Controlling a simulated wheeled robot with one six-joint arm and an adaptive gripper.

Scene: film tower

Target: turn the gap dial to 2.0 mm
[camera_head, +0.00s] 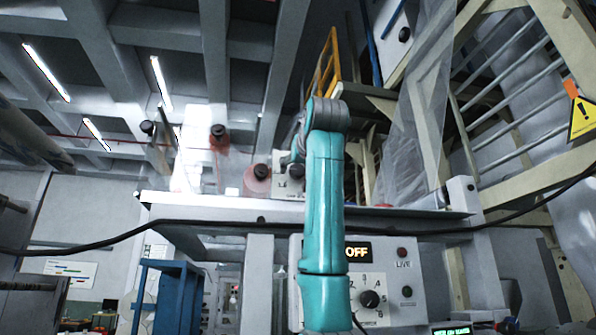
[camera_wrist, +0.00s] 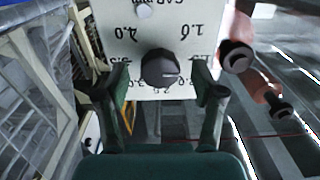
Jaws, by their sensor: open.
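The gap dial (camera_wrist: 160,67) is a dark round knob on a white panel (camera_wrist: 190,15), which appears upside down in the wrist view. A pale line on the knob points right in the picture, roughly toward the 1.5 side; the exact reading is unclear. My gripper (camera_wrist: 162,78) is open, one finger on each side of the knob; contact is not visible. In the head view the dial's panel (camera_head: 283,184) stands on the ledge, partly hidden by my teal arm, which also hides most of the gripper.
Two dark knobs on reddish mounts, one (camera_wrist: 236,56) and another (camera_wrist: 279,104), stand right of the dial in the wrist view. Below the ledge (camera_head: 400,212) is a control box (camera_head: 405,290) reading OFF. A cable crosses in front. Clear film (camera_head: 405,130) hangs at right.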

